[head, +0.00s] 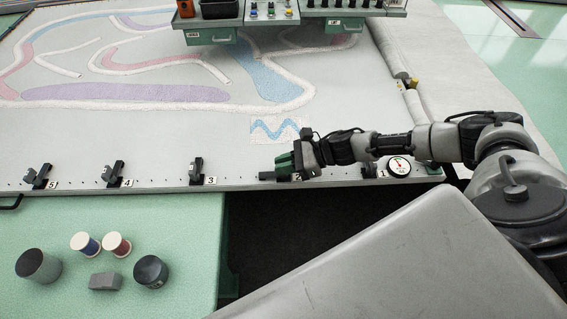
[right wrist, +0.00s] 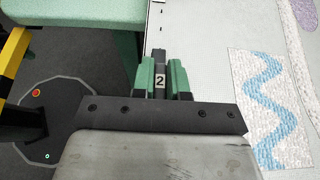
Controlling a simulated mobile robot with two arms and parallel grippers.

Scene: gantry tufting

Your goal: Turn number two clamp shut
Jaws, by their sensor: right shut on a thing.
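The number two clamp (head: 267,177) is a dark part on the front rail of the frame, beside its "2" label. Its lever is mostly hidden by my gripper. My right gripper (head: 287,163) has green fingers and is at this clamp, shut on it. My left gripper is not in view.
Clamps five (head: 39,177), four (head: 113,174) and three (head: 196,171) stand along the rail to the left. A round gauge (head: 399,166) is at the right. Spools (head: 117,245) and dark cups (head: 151,271) stand on the green table (head: 190,220). The tufting heads hang at the back.

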